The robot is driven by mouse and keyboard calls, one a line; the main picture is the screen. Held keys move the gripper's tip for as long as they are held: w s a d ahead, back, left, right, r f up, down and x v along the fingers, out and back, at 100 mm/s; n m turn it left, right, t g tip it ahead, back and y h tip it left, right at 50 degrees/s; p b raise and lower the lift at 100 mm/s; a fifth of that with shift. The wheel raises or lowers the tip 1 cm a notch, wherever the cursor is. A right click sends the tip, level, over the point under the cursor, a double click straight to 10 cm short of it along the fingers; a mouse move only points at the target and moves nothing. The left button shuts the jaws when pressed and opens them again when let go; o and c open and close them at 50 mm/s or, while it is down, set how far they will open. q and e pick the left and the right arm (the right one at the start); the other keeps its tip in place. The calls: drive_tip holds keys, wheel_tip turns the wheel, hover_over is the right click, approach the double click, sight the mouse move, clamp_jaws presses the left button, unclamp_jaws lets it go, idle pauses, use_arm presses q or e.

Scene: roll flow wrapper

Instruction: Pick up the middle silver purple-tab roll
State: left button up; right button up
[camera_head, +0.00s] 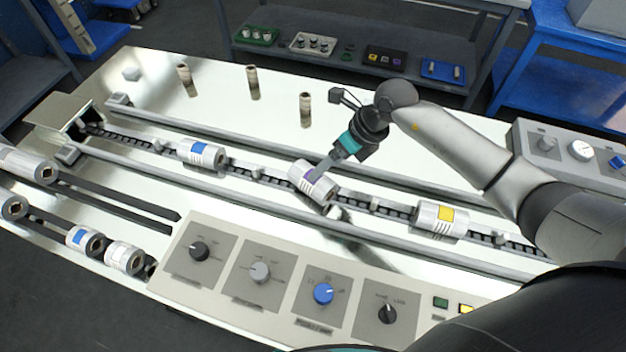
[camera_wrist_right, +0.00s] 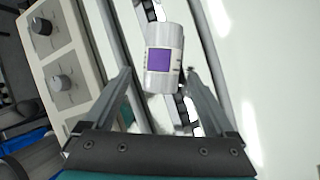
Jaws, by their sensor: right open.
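The silver roll with a purple tab (camera_head: 312,183) lies on the chain conveyor, between a blue-tab roll (camera_head: 203,155) to its left and a yellow-tab roll (camera_head: 440,218) to its right. My right gripper (camera_head: 318,176) is at the purple-tab roll in the head view, its fingers partly hiding it. In the right wrist view my right gripper (camera_wrist_right: 157,75) is open, one finger on each side of the lower part of the purple-tab roll (camera_wrist_right: 163,58), with gaps between fingers and roll. My left gripper is not in view.
Guide rails (camera_head: 240,198) run along both sides of the conveyor. A control panel (camera_head: 270,285) with knobs stands in front. Several small brown cylinders (camera_head: 253,82) stand on the back surface. More rolls (camera_head: 85,240) lie at the front left.

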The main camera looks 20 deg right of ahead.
drive_tip(key=shift+b+x, duration=0.4)
drive_tip(key=shift+x, duration=3.45)
drive_tip(key=shift+d, duration=0.25)
clamp_jaws()
